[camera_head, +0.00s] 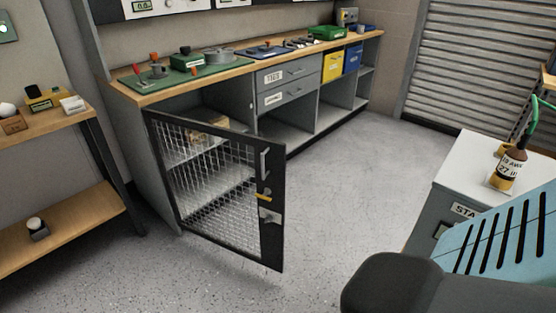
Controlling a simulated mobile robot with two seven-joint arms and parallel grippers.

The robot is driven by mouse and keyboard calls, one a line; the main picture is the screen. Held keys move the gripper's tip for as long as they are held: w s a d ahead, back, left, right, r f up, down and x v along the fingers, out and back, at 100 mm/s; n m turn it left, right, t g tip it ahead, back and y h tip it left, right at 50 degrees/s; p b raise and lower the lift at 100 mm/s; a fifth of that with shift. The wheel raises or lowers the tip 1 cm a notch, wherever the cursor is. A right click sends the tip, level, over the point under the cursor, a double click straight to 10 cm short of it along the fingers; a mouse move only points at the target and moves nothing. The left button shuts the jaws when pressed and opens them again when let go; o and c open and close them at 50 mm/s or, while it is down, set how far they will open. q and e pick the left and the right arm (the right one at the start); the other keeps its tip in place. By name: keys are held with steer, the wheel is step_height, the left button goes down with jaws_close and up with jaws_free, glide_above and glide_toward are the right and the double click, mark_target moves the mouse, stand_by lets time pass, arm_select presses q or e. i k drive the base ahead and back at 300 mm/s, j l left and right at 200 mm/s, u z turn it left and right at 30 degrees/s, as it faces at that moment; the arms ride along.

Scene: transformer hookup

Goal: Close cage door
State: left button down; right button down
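The cage door (222,188) is a dark-framed wire-mesh door at the left end of the workbench. It stands open, swung out over the floor, hinged at its left side. A grey handle (264,163), a yellow piece (264,197) and a latch plate (269,215) sit on its free right edge. Behind the mesh, the cage compartment (205,150) holds shelves, with a tan object (208,129) on the upper one. Neither gripper shows; a blue slotted part and a dark rounded part, seemingly mine, fill the lower right corner.
The workbench (258,68) carries a green mat and several devices, with drawers (289,71) and yellow and blue bins below. A wooden shelf unit (65,122) stands left. A grey cabinet (454,185) with a bottle (509,167) stands right. The floor (335,170) between is clear.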

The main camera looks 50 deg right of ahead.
mark_target(270, 155)
steer(key=z, duration=1.7)
steer(key=i+l, duration=0.1)
steer(key=i, duration=0.5)
